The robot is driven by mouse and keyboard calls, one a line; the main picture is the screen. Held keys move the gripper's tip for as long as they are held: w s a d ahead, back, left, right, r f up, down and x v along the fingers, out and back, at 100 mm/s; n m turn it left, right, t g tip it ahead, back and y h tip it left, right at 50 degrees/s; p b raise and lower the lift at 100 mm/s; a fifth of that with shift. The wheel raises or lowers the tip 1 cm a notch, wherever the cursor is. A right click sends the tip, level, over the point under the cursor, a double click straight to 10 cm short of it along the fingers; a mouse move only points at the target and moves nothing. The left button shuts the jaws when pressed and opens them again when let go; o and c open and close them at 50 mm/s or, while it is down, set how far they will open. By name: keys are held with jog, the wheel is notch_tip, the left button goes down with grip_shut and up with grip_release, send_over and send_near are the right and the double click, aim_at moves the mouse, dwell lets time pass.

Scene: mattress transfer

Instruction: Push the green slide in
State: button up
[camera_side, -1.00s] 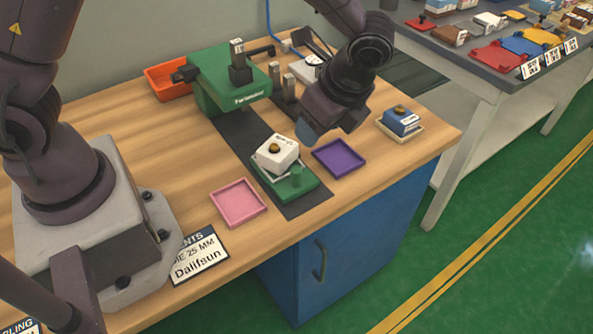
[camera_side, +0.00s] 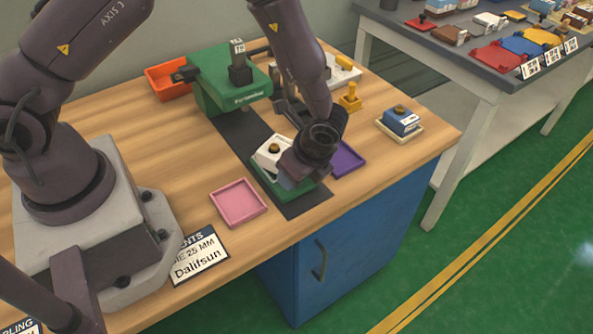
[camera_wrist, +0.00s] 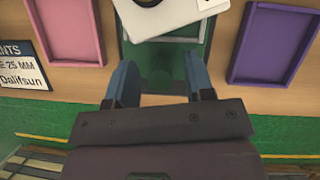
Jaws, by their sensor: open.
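The green slide (camera_side: 261,176) sits on a dark strip in front of the green machine (camera_side: 228,82). A white block with a dark round knob (camera_side: 270,150) rests on the slide. In the wrist view the slide (camera_wrist: 211,30) shows below the white block (camera_wrist: 165,14). My gripper (camera_wrist: 158,75) is open, its two blue fingers apart on either side of the slide's front end, where the green knob stands.
A pink tray (camera_side: 238,203) lies left of the slide and a purple tray (camera_side: 347,160) right of it. A blue block on a tan tray (camera_side: 402,121), a yellow stamp-like piece (camera_side: 350,98) and an orange bin (camera_side: 167,80) stand farther back. The table's front edge is close.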

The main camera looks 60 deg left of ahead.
aim_at(273, 142)
jog(key=shift+a+f, duration=0.1)
jog(key=shift+f, duration=0.15)
grip_shut()
jog(key=a, duration=0.9)
jog(key=shift+a, duration=0.2)
grip_release()
jog(key=shift+d, duration=0.1)
